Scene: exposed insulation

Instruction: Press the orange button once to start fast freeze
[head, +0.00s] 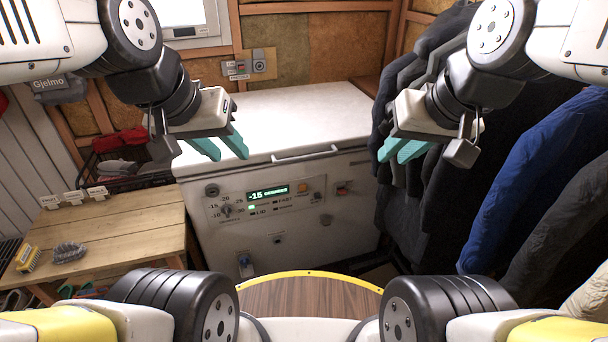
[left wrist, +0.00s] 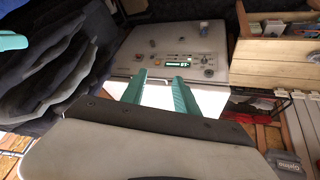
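My left gripper (head: 221,146) is open and empty, above and left of the panel, apart from the button. My right gripper (head: 401,150) is open and empty, right of the freezer near the hanging coats.
A wooden bench (head: 125,222) with brushes stands left of the freezer. Dark and blue coats (head: 520,185) hang on the right. The freezer lid handle (head: 305,153) juts out above the panel. The space before the panel looks clear.

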